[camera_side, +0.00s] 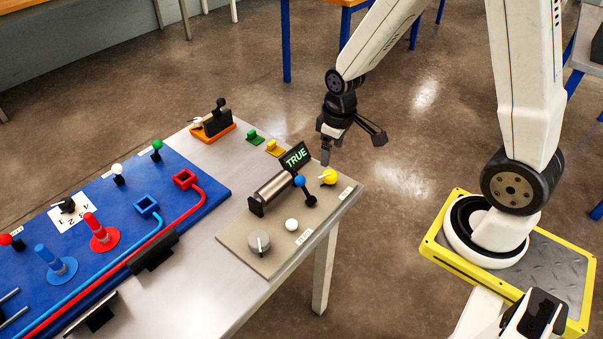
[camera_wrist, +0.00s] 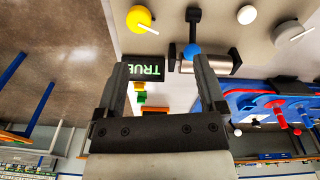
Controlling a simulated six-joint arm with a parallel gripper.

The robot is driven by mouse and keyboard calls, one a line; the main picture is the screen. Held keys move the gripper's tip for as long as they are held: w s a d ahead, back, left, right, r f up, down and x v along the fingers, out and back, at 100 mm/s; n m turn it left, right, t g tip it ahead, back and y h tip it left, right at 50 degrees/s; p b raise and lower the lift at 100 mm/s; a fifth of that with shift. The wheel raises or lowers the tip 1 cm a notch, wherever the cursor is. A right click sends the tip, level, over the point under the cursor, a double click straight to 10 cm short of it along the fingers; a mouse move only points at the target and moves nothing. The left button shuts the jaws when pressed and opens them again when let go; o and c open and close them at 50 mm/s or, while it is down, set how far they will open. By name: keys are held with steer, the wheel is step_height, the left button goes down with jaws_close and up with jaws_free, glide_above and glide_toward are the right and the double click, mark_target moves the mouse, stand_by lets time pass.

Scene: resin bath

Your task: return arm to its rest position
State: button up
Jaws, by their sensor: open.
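My gripper (camera_side: 352,142) hangs above the far right corner of the table in the side view, with its fingers spread apart and nothing between them. In the wrist view the two fingers of my gripper (camera_wrist: 160,85) are apart. The grey panel (camera_side: 284,224) below it bears a metal cylinder (camera_side: 275,192), a blue-tipped lever (camera_side: 300,181), a yellow knob (camera_side: 328,176), a white button (camera_side: 291,224) and a grey dial (camera_side: 259,242). A small display (camera_side: 295,157) reads TRUE in green. My gripper appears apart from all of these.
A blue board (camera_side: 110,215) with red and blue pipes, pegs and levers covers the table's left part. An orange-based holder (camera_side: 212,125) and small green (camera_side: 254,136) and yellow (camera_side: 273,147) blocks stand at the back. Open floor (camera_side: 400,195) lies between table and my base.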

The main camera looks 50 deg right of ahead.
steer(key=s+a+r+m+t, duration=0.1)
steer(key=s+a+r+m, duration=0.1)
steer(key=s+a+r, duration=0.2)
steer(key=shift+s+a+t, duration=0.3)
steer(key=shift+s+a, duration=0.05)
steer(key=shift+s, duration=0.55)
stand_by(1.7)
